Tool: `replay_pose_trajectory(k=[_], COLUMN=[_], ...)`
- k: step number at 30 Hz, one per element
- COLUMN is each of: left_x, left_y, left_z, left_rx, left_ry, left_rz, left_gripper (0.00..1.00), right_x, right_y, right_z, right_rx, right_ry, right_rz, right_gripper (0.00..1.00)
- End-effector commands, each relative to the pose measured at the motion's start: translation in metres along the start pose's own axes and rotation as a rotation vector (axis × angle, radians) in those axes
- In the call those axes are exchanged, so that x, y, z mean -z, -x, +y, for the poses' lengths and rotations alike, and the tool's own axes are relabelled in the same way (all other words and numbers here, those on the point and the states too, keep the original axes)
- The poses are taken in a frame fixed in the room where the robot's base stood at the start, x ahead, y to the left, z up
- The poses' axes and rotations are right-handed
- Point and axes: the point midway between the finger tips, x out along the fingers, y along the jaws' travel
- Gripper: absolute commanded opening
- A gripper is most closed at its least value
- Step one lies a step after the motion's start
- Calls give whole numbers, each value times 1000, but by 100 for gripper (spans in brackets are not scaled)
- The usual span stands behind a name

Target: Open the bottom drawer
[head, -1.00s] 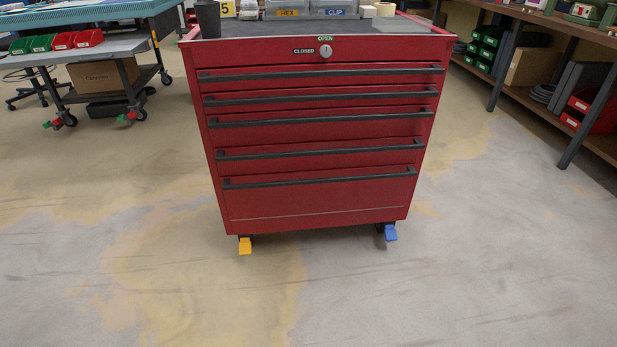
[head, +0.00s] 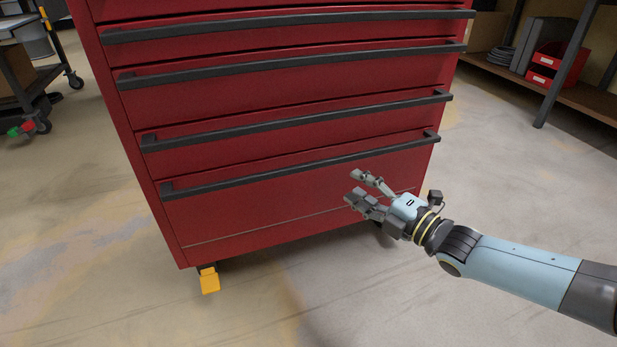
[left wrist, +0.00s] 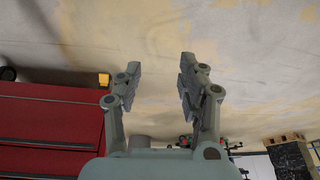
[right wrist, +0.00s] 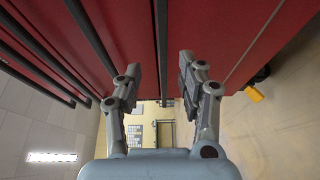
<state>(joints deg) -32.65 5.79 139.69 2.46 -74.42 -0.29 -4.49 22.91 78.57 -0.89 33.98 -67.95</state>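The bottom drawer (head: 300,200) is the lowest, tall red front of the cabinet and looks shut. Its long black handle (head: 290,168) runs along the top of that front. My right gripper (head: 360,186) is open and empty, in front of the right part of this drawer, and appears just below the handle in the head view. In the right wrist view a dark handle bar (right wrist: 161,40) lines up between the open fingers (right wrist: 160,78); I cannot tell how deep it lies. My left gripper (left wrist: 160,80) is open and empty, over floor beside the cabinet; the head view does not show it.
Other shut drawers with black handles (head: 300,122) sit above. An orange caster pedal (head: 209,280) sticks out under the cabinet's left corner. A shelf rack (head: 565,75) with red bins stands at the right. The floor (head: 400,310) in front is clear.

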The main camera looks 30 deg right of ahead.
Motion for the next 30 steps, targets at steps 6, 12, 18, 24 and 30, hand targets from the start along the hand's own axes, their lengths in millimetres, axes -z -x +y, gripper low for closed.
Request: replay_pose_trajectory(k=[6,12,18,24,30], left_x=[-4,1,2,1,2], left_y=[-15,-41,-65,-77,-81], left_z=[1,1,1,1,2], left_rx=[1,7,16,23,25], left_ry=[1,5,4,1,-2], left_rz=[31,153,291,402,459], left_gripper=[40,40,40,40,40], right_x=[0,0,0,0,0], right_y=[-15,-45,-74,-97,-108], right_z=[-6,-8,-8,-7,-5], right_rx=[-1,1,2,3,2], right_ry=[1,-1,-1,-1,-1], right_rz=[1,0,1,0,0], right_gripper=[39,39,39,39,39])
